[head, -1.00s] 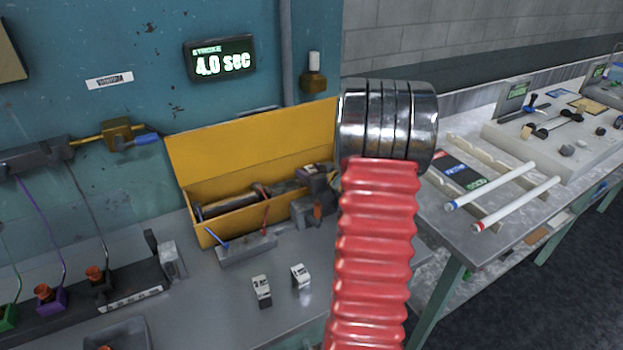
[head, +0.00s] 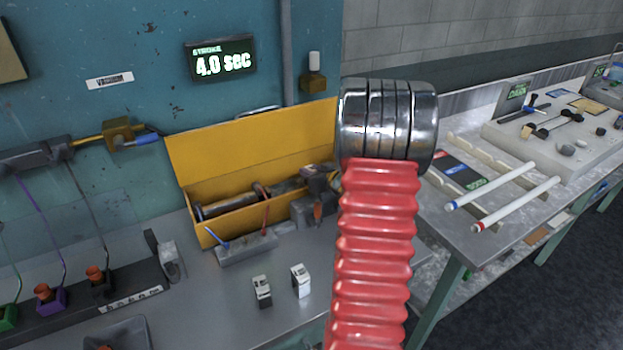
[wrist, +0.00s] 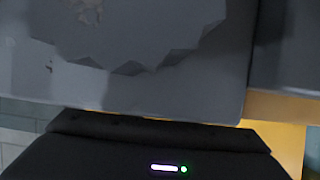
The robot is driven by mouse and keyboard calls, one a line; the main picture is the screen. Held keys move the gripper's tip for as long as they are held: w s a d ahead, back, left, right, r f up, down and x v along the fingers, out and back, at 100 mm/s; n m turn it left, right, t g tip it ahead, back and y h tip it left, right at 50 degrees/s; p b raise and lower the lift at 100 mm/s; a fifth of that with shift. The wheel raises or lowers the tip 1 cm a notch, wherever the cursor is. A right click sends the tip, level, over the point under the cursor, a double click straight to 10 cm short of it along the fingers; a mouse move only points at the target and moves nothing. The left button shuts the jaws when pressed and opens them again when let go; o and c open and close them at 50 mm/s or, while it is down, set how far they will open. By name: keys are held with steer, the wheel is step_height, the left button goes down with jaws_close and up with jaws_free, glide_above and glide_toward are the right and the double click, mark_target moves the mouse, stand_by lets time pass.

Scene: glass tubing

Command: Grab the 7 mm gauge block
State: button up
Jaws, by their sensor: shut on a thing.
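My gripper (wrist: 160,140) shows in the wrist view as a black body with a small lit strip and a green light. It is shut on a large, worn grey thing (wrist: 140,85) that fills the picture close to the camera; I cannot tell what it is. My red ribbed arm hides much of the bench in the head view. Two small pale blocks with dark marks, a left one (head: 262,291) and a right one (head: 300,281), stand apart on the grey bench. Their size marks are too small to read, so I cannot tell which is 7 mm.
An open yellow toolbox (head: 250,135) stands at the back of the bench with a grey holder (head: 246,249) before it. A dark bin (head: 112,338) is at the front left. Two white tubes (head: 515,203) lie on the right table. Bare bench surrounds the small blocks.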

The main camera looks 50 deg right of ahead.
mark_target(312, 169)
jaws_close()
steer(key=shift+r, duration=0.15)
step_height(312, 169, up, 10)
steer(key=shift+f, duration=0.1)
stand_by(0.7)
